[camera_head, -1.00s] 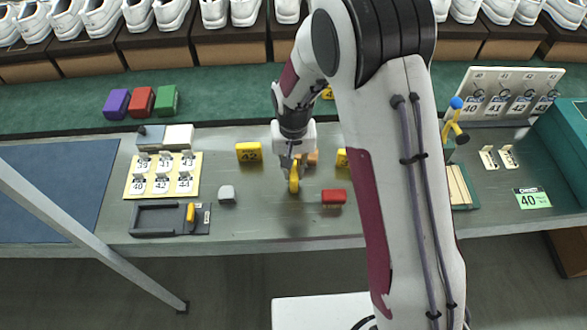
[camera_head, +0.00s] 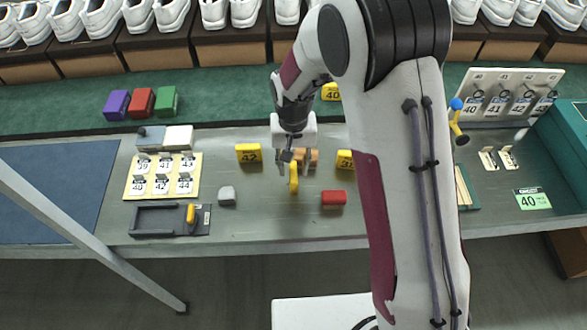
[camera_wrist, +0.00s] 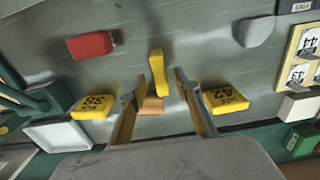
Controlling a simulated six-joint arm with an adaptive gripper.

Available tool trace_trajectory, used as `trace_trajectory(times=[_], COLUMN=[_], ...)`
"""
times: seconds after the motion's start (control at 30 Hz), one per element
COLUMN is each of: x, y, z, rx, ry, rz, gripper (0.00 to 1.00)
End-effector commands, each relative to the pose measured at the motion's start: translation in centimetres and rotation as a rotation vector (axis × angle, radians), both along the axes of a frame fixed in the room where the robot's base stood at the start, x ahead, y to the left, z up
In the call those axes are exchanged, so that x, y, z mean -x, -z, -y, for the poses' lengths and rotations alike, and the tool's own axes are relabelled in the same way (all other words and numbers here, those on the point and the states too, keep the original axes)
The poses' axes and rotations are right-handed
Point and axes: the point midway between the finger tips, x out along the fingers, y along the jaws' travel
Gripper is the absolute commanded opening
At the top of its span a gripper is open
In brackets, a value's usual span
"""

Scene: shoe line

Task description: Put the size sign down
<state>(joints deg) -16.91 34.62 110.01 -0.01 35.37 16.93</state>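The yellow size sign (camera_head: 293,178) stands on the grey table in front of my gripper (camera_head: 295,166), seen nearly edge-on; its number is not readable. In the wrist view the sign (camera_wrist: 158,70) lies between and just beyond the fingertips, with a gap on each side. My gripper is open and holds nothing. Other yellow signs stand on either side: one marked 42 (camera_head: 249,152) on the left, and one on the right (camera_head: 344,159) partly hidden by my arm. An orange-brown block (camera_head: 313,157) is behind the sign, partly covered by the gripper.
A red block (camera_head: 334,198) is right of the sign and a grey-white block (camera_head: 227,195) left. A number-tag board (camera_head: 128,188) and dark tray (camera_head: 150,233) stand further left. Another yellow sign, 40 (camera_head: 331,92), is behind on the green surface. The table in front of the sign is clear.

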Motion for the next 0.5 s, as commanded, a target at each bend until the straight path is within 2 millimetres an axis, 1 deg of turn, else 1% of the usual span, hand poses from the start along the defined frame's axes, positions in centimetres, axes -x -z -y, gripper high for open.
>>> trace_trajectory(times=[0.1,0.5], x=[-0.1,-0.1], y=[-1.7,-7.3], z=[0.0,0.0], rx=[-0.001,-0.001], ry=[0.0,0.0], rz=[0.004,0.003], gripper=[0.32,0.32])
